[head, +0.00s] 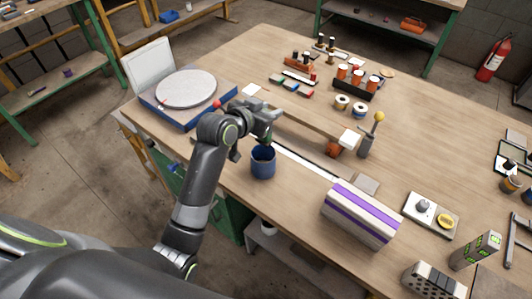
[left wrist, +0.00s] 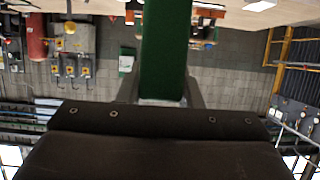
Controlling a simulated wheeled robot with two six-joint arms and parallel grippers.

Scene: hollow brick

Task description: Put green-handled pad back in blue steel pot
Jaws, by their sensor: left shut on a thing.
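The blue steel pot (head: 263,164) stands upright on the wooden table, near its front edge. My left gripper (head: 267,133) is just above the pot's mouth in the head view. It is shut on the green-handled pad; the green handle (left wrist: 164,48) runs out between the fingers in the left wrist view. In the head view the pad is mostly hidden by the gripper, and I cannot tell whether its lower end is inside the pot. My right gripper is not in view.
A blue-based round plate device (head: 186,88) stands to the left of my arm. A white box with a purple stripe (head: 361,214) lies to the right of the pot. A yellow-topped stick in a grey holder (head: 367,145) and a rack of orange-topped jars (head: 357,84) stand further back.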

